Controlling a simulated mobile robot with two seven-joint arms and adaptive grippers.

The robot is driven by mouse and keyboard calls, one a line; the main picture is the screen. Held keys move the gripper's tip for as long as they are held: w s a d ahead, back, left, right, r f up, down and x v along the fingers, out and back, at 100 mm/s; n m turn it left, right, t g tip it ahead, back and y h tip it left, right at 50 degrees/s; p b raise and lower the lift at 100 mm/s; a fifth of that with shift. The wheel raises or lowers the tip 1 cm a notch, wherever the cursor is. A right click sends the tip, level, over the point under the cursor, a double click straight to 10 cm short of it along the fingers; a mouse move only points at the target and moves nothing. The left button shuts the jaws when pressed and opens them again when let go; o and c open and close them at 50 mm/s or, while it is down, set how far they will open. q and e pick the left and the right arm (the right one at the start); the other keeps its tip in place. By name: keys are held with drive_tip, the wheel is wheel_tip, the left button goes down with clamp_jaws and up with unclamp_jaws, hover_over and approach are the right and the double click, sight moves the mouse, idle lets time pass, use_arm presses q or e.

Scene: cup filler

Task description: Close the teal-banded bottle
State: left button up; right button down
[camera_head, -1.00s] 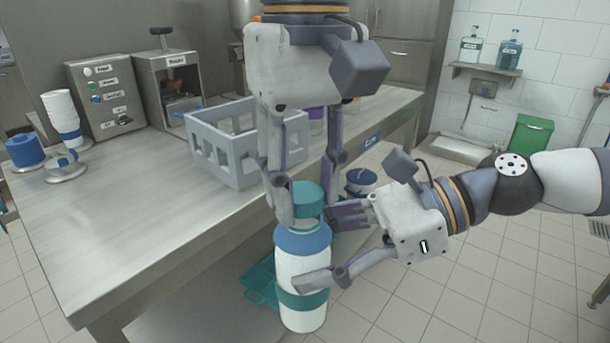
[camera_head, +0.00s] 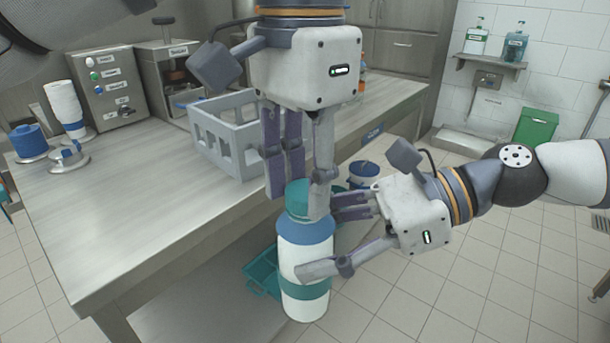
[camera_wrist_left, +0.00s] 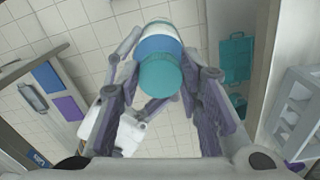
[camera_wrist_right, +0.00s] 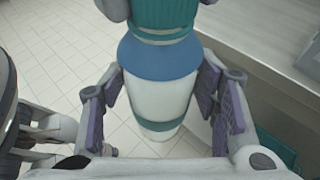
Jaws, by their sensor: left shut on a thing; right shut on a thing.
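The teal-banded bottle (camera_head: 305,262) is white with a blue shoulder and a teal band low on its body. It is upright in front of the table edge. Its teal cap (camera_head: 298,193) is on top; the right wrist view also shows the cap (camera_wrist_right: 163,14). I cannot tell how tightly it sits. My left gripper (camera_head: 297,200) points down from above and is shut on the cap, which lies between its fingers in the left wrist view (camera_wrist_left: 160,76). My right gripper (camera_head: 320,238) comes from the right and is shut on the bottle's body (camera_wrist_right: 158,98).
A grey crate (camera_head: 222,142) stands on the steel table (camera_head: 130,215) behind the bottle. A teal tray (camera_head: 262,272) is below, beside the bottle. A blue-lidded tub (camera_head: 363,172) is behind my right gripper.

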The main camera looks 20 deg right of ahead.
use_arm(q)
drive_tip(key=shift+m, duration=0.8)
drive_tip(key=o, duration=0.7)
drive_tip(key=shift+c, duration=0.3)
